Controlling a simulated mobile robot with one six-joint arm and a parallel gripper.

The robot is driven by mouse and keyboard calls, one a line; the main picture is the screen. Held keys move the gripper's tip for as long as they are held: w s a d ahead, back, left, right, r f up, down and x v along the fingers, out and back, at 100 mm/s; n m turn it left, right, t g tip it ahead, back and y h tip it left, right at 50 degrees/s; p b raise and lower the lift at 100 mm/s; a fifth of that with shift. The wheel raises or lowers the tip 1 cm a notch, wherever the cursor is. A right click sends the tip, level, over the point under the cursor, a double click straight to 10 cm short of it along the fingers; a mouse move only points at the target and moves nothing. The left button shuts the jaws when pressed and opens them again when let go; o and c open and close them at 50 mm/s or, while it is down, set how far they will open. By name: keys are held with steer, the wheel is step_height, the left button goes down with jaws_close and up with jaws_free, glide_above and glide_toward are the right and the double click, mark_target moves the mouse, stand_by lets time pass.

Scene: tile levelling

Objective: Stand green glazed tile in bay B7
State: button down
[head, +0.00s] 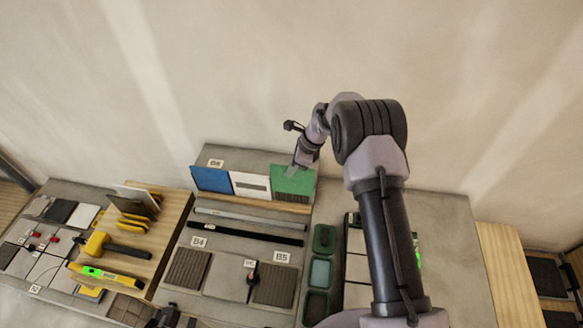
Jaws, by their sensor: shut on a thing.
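The green glazed tile (283,182) is upright at the right end of the wooden rack (291,207) at the back of the bench. My gripper (292,171) is shut on its upper part, coming down from above. A dark ribbed patch (291,197) shows along the tile's lower part. I cannot tell whether the tile's bottom edge rests in the rack or is just above it. No B7 label is readable in this view.
A blue tile (212,180) and a white tile (244,179) stand to the left, near the B6 label (215,163). Long bars (248,233) lie in front. A green tray (324,240) stands at right, beside my arm. A yellow mallet (98,243) lies at left.

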steer(key=shift+s+r, duration=0.1)
steer(key=shift+s, duration=0.05)
step_height(320, 180, down, 9)
steer(key=b, duration=0.4)
steer(key=shift+r+b, duration=0.15)
steer(key=shift+b, duration=0.2)
steer(key=shift+r, duration=0.15)
steer(key=shift+a, duration=0.2)
steer(key=shift+w+d+b, duration=0.1)
steer(key=shift+w+b, duration=0.3)
steer(key=shift+b, duration=0.55)
stand_by(1.9)
steer(key=c, duration=1.5)
jaws_free()
